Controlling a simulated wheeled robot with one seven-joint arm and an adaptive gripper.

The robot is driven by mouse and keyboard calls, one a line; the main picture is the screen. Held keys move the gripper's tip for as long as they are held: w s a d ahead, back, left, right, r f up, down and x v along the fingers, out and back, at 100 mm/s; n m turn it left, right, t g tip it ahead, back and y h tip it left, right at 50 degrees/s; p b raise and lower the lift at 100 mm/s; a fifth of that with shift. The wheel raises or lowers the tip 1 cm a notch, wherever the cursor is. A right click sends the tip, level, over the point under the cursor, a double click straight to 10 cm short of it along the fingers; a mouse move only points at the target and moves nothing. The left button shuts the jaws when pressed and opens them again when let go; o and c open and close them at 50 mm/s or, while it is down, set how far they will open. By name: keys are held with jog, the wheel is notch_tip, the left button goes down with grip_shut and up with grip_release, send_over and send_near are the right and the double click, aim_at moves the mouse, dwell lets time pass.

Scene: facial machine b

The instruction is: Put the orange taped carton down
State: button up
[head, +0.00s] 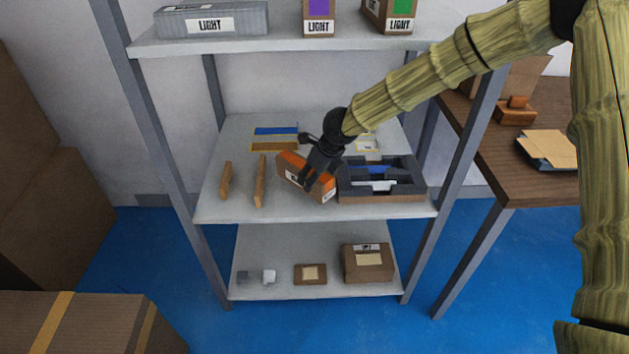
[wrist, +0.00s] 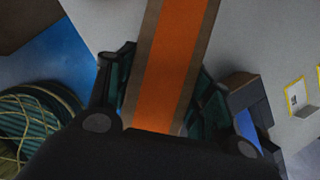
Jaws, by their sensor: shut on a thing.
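The orange taped carton (head: 293,168) is a small brown box with a broad orange strip and white labels. My gripper (head: 311,184) is shut on it at the middle shelf (head: 228,206), just left of the dark tray. The carton is tilted in the head view, and I cannot tell whether it touches the shelf. In the wrist view the carton (wrist: 168,65) runs up between the two fingers (wrist: 160,100), its orange strip facing the camera. The fingers cover part of it.
A dark divided tray (head: 405,196) stands right of the carton. Two upright wooden pieces (head: 260,181) stand to its left. Flat blue and brown pieces (head: 276,138) lie behind. The upper shelf (head: 165,46) with boxes hangs above. Shelf posts (head: 190,185) flank the space.

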jog(key=shift+w+d, duration=0.15)
jog(key=shift+w, duration=0.5)
notch_tip(320, 180, down, 4)
jog(key=shift+r, duration=0.25)
jog(key=o, duration=1.5)
jog(key=shift+f, duration=0.1)
jog(key=shift+c, duration=0.2)
jog(key=p+v, duration=0.1)
jog(key=v, duration=1.1)
